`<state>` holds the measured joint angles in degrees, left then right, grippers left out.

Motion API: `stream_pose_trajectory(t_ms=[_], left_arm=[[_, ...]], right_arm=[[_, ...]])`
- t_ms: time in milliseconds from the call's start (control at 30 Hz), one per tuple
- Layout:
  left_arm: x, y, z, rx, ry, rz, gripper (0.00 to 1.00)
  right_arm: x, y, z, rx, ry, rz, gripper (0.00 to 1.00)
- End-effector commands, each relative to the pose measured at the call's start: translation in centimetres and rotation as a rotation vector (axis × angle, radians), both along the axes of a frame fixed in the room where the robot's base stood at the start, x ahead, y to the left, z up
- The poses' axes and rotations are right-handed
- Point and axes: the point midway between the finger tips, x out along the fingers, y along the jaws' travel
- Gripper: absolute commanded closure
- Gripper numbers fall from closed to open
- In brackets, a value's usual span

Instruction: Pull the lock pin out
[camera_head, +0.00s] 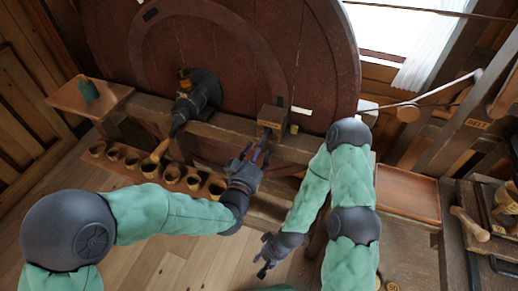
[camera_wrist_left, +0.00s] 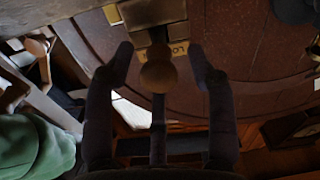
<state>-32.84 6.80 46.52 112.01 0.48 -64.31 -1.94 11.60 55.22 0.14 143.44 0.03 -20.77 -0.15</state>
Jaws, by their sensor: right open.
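The lock pin shows in the left wrist view as a round brown knob (camera_wrist_left: 158,76) in front of a wooden block with a yellow label reading "LO", the rest hidden. My left gripper (camera_wrist_left: 162,65) is open, with one finger on each side of the knob and a gap to both. In the head view my left gripper (camera_head: 255,158) is just below the block (camera_head: 272,116) on the bench beam; the knob cannot be made out there. My right gripper (camera_head: 268,258) is open and empty, low over the floor.
A big dark red wheel (camera_head: 235,60) stands behind the beam. A shelf with several small cups (camera_head: 130,162) runs left of my left gripper. A dark metal fitting (camera_head: 200,90) sits on the beam. An empty tray (camera_head: 408,194) and tools are at right.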

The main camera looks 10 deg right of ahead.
Motion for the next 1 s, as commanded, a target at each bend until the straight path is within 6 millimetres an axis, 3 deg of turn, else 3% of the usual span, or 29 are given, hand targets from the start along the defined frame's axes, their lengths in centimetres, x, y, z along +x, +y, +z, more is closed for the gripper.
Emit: stream_pose_trajectory(t_ms=[267, 700, 1000], left_arm=[[-1.0, 0.7, 0.0, 0.0, 0.0, 0.0, 0.44], [-7.4, 5.0, 0.0, 0.0, 0.0, 0.0, 0.44], [-9.8, 6.6, 0.0, 0.0, 0.0, 0.001, 0.44]], right_arm=[[0.0, 0.0, 0.0, 0.0, 0.0, 0.0, 0.57], [0.0, 0.0, 0.0, 0.0, 0.0, 0.0, 0.57], [0.0, 0.0, 0.0, 0.0, 0.0, 0.0, 0.57]])
